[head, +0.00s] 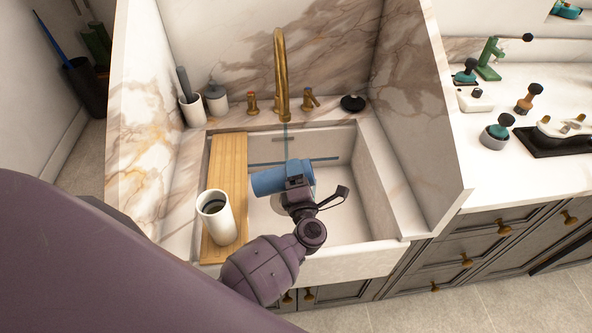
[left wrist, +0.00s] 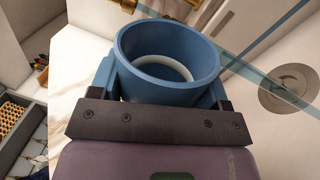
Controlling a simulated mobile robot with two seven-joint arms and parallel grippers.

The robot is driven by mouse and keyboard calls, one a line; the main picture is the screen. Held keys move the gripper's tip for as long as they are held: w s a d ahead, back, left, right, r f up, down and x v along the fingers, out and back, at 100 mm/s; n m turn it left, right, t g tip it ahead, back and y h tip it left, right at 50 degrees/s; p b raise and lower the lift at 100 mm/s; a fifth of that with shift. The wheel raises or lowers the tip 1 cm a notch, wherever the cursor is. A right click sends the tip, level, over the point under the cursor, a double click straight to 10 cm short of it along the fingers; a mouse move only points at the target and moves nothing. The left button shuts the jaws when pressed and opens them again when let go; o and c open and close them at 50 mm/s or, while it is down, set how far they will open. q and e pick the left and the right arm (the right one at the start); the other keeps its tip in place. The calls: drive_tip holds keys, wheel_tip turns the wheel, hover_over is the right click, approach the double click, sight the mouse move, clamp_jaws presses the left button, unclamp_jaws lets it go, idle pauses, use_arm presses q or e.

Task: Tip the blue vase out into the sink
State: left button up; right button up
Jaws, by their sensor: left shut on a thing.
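The blue vase (head: 270,181) is held on its side over the white sink basin (head: 345,215) in the head view, its length running roughly left to right. My left gripper (head: 297,183) is shut on it. In the left wrist view the vase (left wrist: 130,55) shows its round open end, with a pale ring inside. My left gripper's dark jaw body (left wrist: 150,125) sits against it there, with fingers on both sides. The sink drain (left wrist: 288,90) shows at the right of the wrist view. I see nothing pouring from the vase. My right gripper is not in view.
A wooden board (head: 229,160) spans the sink's left side, with a white cup (head: 216,215) on it. A brass faucet (head: 280,75) rises behind the vase. A brush holder (head: 192,110) and a soap pot (head: 216,98) stand back left. The basin's right side is free.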

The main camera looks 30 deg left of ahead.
use_arm(q)
drive_tip(key=m, duration=0.1)
drive_tip(key=m+p, duration=0.2)
drive_tip(key=shift+w+d+r+t, duration=0.2)
drive_tip(key=shift+d+r+t, duration=0.1)
drive_tip(key=shift+w+d+f+m+h+p, duration=0.15)
drive_tip(key=shift+m+h+p, duration=0.25)
drive_tip(key=shift+m+p, duration=0.3)
idle(1.5)
